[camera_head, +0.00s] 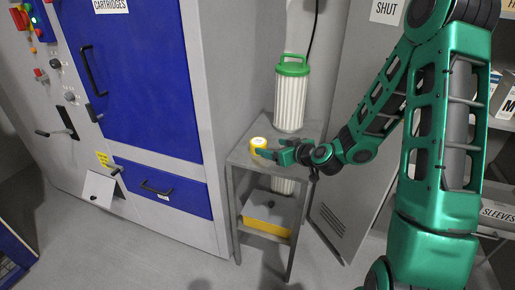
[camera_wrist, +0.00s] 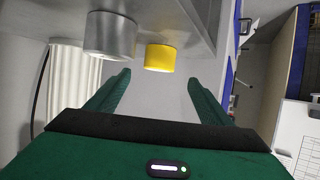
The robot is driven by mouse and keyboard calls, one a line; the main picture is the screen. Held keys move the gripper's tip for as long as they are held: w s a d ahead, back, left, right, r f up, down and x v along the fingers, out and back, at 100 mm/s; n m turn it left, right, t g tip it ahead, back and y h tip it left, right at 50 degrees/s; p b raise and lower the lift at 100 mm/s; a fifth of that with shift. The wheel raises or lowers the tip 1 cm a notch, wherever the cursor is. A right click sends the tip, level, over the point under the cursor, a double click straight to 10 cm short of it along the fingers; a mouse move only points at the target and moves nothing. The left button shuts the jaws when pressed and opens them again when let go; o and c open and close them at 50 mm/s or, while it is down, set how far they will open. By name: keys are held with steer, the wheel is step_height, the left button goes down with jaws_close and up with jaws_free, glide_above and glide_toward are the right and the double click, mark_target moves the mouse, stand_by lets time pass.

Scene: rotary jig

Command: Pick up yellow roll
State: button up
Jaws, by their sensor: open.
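The yellow roll (camera_head: 258,144) sits on the top shelf of a small grey stand, near its left edge. It also shows in the wrist view (camera_wrist: 160,58), just beyond the fingertips and roughly centred between them. My gripper (camera_head: 269,153) is at the right side of the roll in the head view, low over the stand top. In the wrist view its two green fingers (camera_wrist: 158,82) are apart with nothing between them. I cannot tell from the head view whether a finger touches the roll.
A silver cylinder (camera_wrist: 110,37) stands left of the roll in the wrist view. A white pleated cartridge with a green cap (camera_head: 290,95) stands behind on the grey stand (camera_head: 247,160). The machine with blue doors (camera_head: 135,75) is close on the left.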

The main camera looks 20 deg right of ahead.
mark_target(261, 143)
steer(key=x, duration=1)
steer(key=shift+w+f, duration=0.2)
steer(key=shift+w, duration=0.15)
steer(key=shift+c, duration=0.7)
steer(key=c, duration=1.1)
steer(key=shift+r, duration=0.1)
